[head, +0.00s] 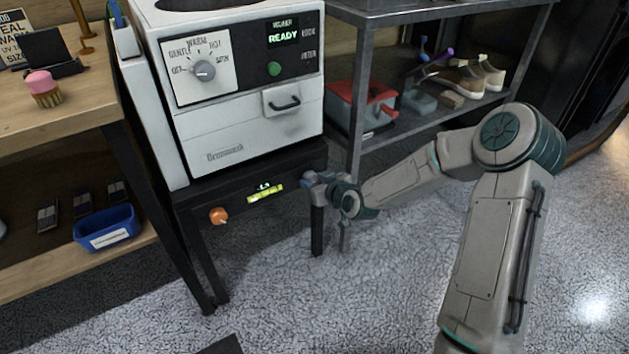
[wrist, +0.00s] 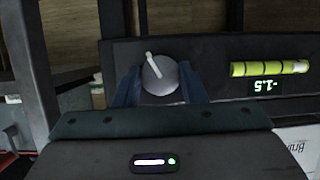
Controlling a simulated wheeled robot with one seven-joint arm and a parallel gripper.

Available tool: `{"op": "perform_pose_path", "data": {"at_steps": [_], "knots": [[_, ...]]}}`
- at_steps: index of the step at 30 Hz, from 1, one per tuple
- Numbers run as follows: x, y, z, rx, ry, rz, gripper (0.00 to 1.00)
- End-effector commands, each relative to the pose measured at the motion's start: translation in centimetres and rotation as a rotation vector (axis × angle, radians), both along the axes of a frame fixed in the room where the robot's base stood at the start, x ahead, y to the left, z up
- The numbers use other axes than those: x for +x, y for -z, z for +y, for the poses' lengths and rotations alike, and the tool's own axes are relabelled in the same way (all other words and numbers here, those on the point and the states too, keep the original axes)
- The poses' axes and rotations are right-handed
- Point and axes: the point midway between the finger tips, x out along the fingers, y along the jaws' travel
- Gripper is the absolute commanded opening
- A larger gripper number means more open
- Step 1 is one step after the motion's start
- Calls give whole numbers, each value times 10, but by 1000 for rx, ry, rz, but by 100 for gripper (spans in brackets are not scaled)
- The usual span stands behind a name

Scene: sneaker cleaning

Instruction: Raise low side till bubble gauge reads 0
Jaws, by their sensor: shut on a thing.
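A yellow-green bubble gauge (head: 265,194) sits on the front rail of the black stand under the white washer. In the wrist view the gauge (wrist: 270,68) shows beside a small display (wrist: 265,87) that appears to read -1.5. A round grey knob (wrist: 160,76) with a white pointer is on the same rail. My gripper (wrist: 160,88) is shut on this grey knob, one blue finger on each side. In the head view my gripper (head: 312,184) is at the rail's right end, and the knob is mostly hidden. An orange knob (head: 218,215) is at the rail's left end.
The white washer (head: 240,120) stands on the black stand (head: 205,255); its screen says READY. A wooden bench (head: 70,110) with a blue bin (head: 105,228) is at left. A metal shelf (head: 420,125) with shoes is at right. The floor in front is mostly clear.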

Motion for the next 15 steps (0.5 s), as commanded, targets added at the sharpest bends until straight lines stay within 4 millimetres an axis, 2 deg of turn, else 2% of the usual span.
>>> {"op": "perform_pose_path", "data": {"at_steps": [15], "knots": [[2,-1,-4,320,4,215,15]]}}
